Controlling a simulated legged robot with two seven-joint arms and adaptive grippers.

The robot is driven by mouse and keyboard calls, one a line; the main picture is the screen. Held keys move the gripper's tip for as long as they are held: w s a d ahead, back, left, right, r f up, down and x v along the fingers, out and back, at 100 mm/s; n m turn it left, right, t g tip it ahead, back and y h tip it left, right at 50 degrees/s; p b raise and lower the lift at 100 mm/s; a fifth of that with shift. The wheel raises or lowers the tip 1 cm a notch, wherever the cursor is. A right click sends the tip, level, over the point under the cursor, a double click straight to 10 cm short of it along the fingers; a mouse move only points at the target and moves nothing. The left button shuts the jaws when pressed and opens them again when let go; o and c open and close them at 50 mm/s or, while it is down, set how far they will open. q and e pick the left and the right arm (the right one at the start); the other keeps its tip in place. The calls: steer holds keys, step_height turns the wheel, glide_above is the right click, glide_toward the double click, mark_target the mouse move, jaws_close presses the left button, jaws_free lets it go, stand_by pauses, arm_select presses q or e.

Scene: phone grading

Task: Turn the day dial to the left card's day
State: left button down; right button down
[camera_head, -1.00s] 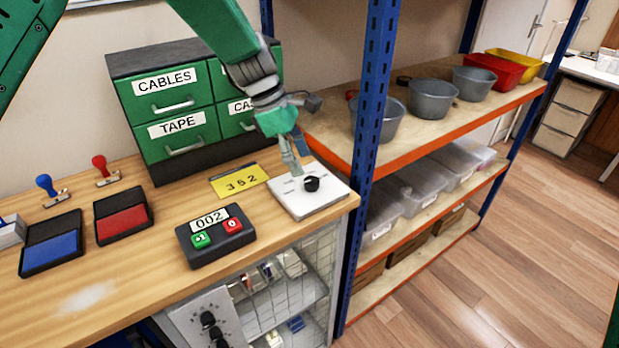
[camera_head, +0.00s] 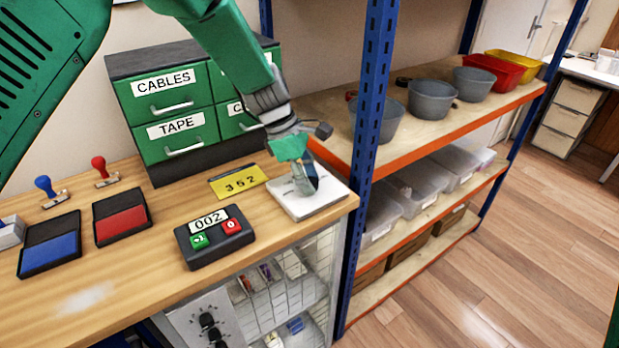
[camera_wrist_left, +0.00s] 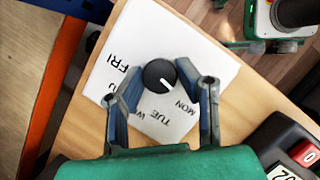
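The day dial is a black round knob (camera_wrist_left: 159,76) with a white pointer mark, on a white plate (camera_wrist_left: 205,48). In the left wrist view, FRI, TUE and MON can be read around it; other labels are partly covered by a finger. The white mark points toward the MON side. My left gripper (camera_wrist_left: 157,64) is open, with one finger on each side of the knob; contact is unclear. In the head view, the left gripper (camera_head: 306,184) is over the white plate (camera_head: 325,205) and hides the knob.
A yellow card reading 352 (camera_head: 238,181) lies left of the plate. A black counter box (camera_head: 214,240) reading 002 sits nearer the front. Green drawers (camera_head: 183,135) stand behind, and a blue shelf post (camera_head: 370,120) rises close on the right.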

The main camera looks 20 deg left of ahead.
arm_select(q)
steer(key=shift+r, duration=0.1)
steer(key=shift+w+r+m+g+p, duration=0.1)
steer(key=shift+m+g+p, duration=0.2)
steer(key=shift+m+p, duration=0.6)
steer(key=shift+m+g+p, duration=0.3)
steer(key=shift+m+p, duration=0.3)
steer(key=shift+p, duration=0.2)
steer(key=shift+w+m+g+p, duration=0.1)
steer(key=shift+m+g+p, duration=0.4)
steer(key=shift+m, duration=0.5)
steer(key=shift+m+p, duration=0.4)
steer(key=shift+m, duration=0.4)
steer(key=m+g+y, duration=0.1)
steer(key=m, duration=0.2)
steer(key=shift+w+d+m, duration=0.1)
steer(key=shift+m, duration=0.3)
steer(key=m+y, duration=0.1)
steer(key=m, duration=0.1)
steer(key=m+g+y, duration=0.1)
steer(key=m, duration=0.2)
steer(key=shift+g, duration=0.3)
steer(key=shift+m, duration=0.3)
